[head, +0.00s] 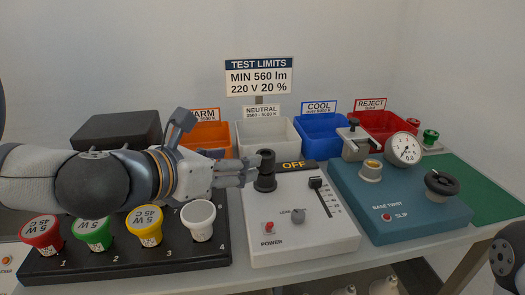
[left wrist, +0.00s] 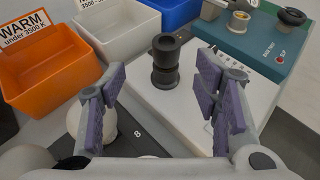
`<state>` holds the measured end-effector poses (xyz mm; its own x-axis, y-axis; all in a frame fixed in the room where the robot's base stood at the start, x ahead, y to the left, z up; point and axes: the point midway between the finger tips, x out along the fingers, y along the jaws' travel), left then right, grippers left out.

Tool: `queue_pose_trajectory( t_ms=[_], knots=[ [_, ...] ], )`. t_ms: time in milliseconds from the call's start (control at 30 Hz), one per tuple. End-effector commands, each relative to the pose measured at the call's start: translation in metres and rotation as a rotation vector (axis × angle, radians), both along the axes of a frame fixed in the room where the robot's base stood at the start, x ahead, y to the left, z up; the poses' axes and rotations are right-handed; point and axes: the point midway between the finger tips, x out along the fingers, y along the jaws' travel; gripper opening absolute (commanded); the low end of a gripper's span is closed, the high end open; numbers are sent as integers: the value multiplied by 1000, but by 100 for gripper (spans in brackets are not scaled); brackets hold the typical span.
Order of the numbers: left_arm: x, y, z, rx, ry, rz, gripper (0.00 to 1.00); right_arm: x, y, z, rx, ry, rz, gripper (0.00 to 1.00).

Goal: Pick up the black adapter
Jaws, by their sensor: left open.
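The black adapter (head: 266,172) is a short, dark, stepped cylinder standing upright on the white test box (head: 290,235), at its back left. In the left wrist view the adapter (left wrist: 165,62) stands ahead of the jaws, in line with the gap between them. My left gripper (head: 242,171) is open and comes in from the left, its fingertips close to the adapter's left side. Whether a fingertip touches it I cannot tell. The purple-padded fingers are apart with nothing between their pads. My right gripper is not in view.
A black rack (head: 130,254) with red, green, yellow and white bulbs lies under my left arm. Orange (head: 213,138), white (head: 265,137), blue (head: 322,133) and red (head: 380,128) bins stand behind. A blue-grey twist tester (head: 428,217) with a gauge is at right.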

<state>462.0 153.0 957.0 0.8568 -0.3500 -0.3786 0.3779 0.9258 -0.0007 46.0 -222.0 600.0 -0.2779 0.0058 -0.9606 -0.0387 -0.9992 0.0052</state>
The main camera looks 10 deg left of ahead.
Motion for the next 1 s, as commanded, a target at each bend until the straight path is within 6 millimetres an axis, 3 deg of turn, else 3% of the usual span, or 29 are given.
queue_pose_trajectory(
  t_ms=[33, 100, 500, 800, 867, 1000],
  knots=[
    [10, -5, -14, 1, 14, -3, 56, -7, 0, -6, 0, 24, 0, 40],
    [24, -11, -21, 2, 14, -2, 56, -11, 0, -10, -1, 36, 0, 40],
    [79, -38, -43, 2, 8, -2, 56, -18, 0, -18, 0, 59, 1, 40],
    [89, -42, -44, 1, 4, -2, 56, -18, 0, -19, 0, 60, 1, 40],
    [89, -42, -44, 1, 4, -2, 45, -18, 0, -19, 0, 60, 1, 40],
    [89, -42, -44, 1, 4, -2, 13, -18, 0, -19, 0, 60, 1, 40]
  ],
)
